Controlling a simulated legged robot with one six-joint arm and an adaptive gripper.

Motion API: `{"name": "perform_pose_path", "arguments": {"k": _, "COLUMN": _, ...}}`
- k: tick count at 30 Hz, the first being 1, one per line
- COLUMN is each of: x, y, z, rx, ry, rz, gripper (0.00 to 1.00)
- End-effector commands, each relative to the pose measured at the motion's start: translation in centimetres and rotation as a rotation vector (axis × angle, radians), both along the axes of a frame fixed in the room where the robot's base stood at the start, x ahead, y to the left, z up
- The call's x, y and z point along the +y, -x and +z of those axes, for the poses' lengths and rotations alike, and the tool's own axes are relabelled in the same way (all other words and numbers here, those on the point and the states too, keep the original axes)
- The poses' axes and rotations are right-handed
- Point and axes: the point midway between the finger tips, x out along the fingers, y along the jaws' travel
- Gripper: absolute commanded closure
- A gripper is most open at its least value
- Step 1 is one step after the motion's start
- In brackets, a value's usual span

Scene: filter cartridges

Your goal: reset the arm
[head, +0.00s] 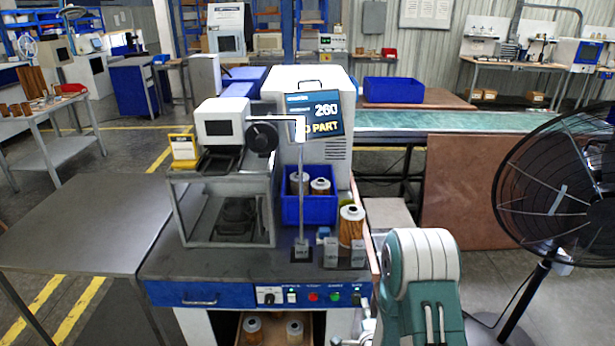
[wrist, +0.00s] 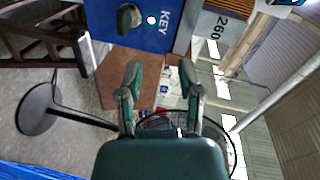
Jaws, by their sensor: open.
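My gripper (wrist: 162,92) is open and empty in the wrist view, with its two green-grey fingers apart. The blue front panel (wrist: 160,30) marked KEY, with a dark knob (wrist: 128,18), shows beyond the fingertips, and nothing touches them. In the head view my green and white arm (head: 421,275) rises at the lower right, beside the right end of the machine bench (head: 215,262). The gripper is not clearly visible there.
A blue bin (head: 309,209) with filter cartridges and one cartridge (head: 351,226) outside it stand on the bench. A large black fan (head: 560,190) stands to the right of my arm. A grey table (head: 75,225) stands left, its top clear.

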Motion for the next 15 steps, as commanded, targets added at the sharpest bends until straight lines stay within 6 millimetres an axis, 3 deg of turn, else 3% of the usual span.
{"name": "perform_pose_path", "arguments": {"k": 1, "x": 0.0, "y": -0.7, "z": 1.7, "rx": 0.017, "ry": 0.039, "rz": 0.007, "gripper": 0.53}}
{"name": "perform_pose_path", "arguments": {"k": 7, "x": 0.1, "y": -1.6, "z": 6.7, "rx": 0.129, "ry": 0.205, "rz": 0.045, "gripper": 0.53}}
{"name": "perform_pose_path", "arguments": {"k": 15, "x": 0.2, "y": -0.3, "z": 13.4, "rx": 0.278, "ry": 0.419, "rz": 0.126, "gripper": 0.53}}
